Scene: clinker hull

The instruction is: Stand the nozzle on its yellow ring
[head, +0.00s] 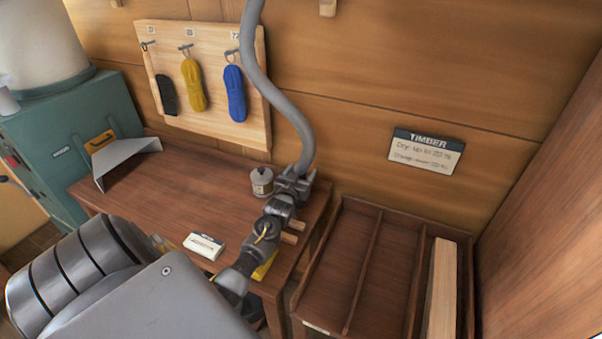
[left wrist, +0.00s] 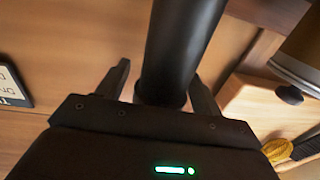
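A grey hose (head: 270,85) hangs from above and ends at my left gripper (head: 298,180), over the bench's right part. In the left wrist view the dark nozzle (left wrist: 182,45) stands between the fingers of my left gripper (left wrist: 160,82), its wider lower end against the palm. The gripper looks shut on it, though the contact itself is hidden. The nozzle's tip cannot be made out in the head view. A yellow patch (head: 264,268) shows at the bench's front right, mostly behind my wrist; I cannot tell whether it is the ring. My right gripper is in neither view.
The brown bench (head: 215,185) carries a tin (head: 262,181), a white labelled block (head: 204,245) and a grey angled sheet (head: 125,155). A divided timber rack (head: 335,255) stands at right. A tool board (head: 215,90) hangs behind. The bench's middle is clear.

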